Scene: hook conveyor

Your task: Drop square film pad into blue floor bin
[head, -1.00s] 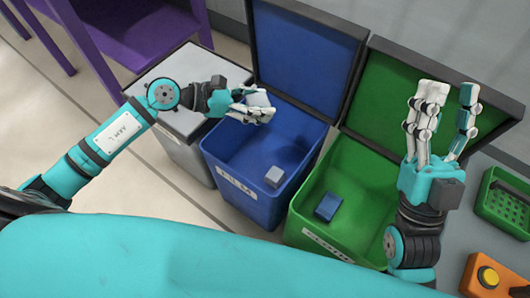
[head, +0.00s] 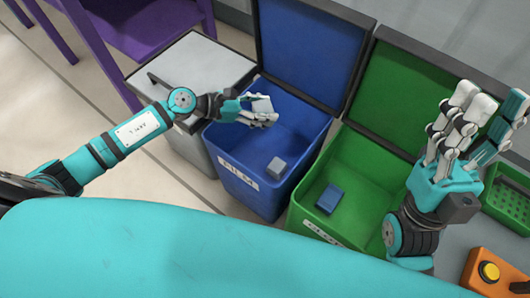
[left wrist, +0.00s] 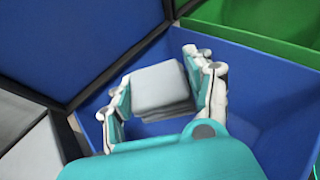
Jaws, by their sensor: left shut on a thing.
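A light grey square film pad (left wrist: 160,90) is between the fingers of my left gripper (head: 262,113), which is shut on it. The pad also shows in the head view (head: 262,104). My left gripper is over the opening of the blue floor bin (head: 252,189), whose front label reads FILM. The bin's blue lid stands open behind it. Another grey pad (head: 276,167) lies inside the blue bin. My right gripper (head: 488,110) is raised at the right with its fingers apart, open and empty, in front of the green lid.
A green bin (head: 297,218) with its lid open stands right of the blue bin and holds a blue block (head: 328,199). A grey closed bin (head: 192,66) stands at the left. A green tray (head: 507,207) and an orange box with a yellow button (head: 490,271) are at the right.

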